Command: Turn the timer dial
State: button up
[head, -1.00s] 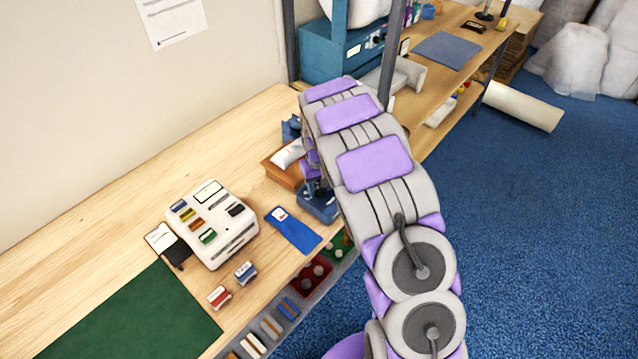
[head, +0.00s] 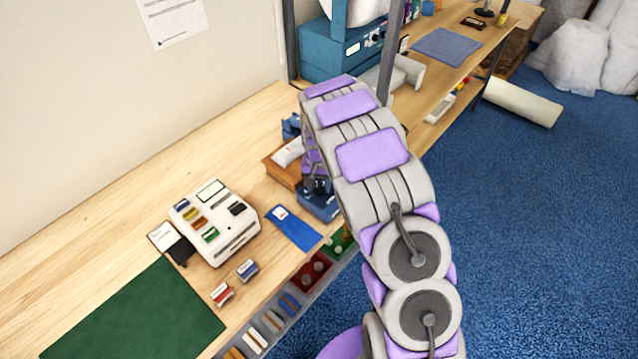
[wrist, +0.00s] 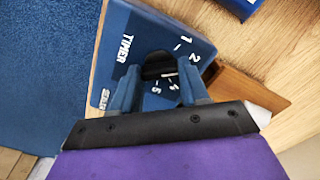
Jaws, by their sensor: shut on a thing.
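The timer is a blue box (wrist: 135,40) with white lettering "TIMER" and printed numbers around its dial, seen in the wrist view. In the head view the timer (head: 321,208) sits near the table's front edge, partly hidden by my arm. The dark dial (wrist: 157,66) is between my gripper's two blue fingers in the wrist view. My gripper (wrist: 157,90) is shut on the dial from above. The fingers and dial cover part of the number scale, so the dial's setting cannot be read.
A wooden tray (head: 283,173) with a pale item stands beside the timer. A blue cloth-like piece (head: 293,229) and a white device with coloured keys (head: 214,222) lie to the left. A green mat (head: 140,315) covers the front left. Small bins (head: 290,303) hang along the front edge.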

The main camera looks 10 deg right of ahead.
aim_at(319, 187)
jog(key=o, duration=1.1)
jog(key=shift+c, duration=0.2)
notch_tip(319, 187, up, 17)
jog(key=p, duration=0.1)
jog(key=shift+r, duration=0.15)
jog(key=shift+a, duration=0.1)
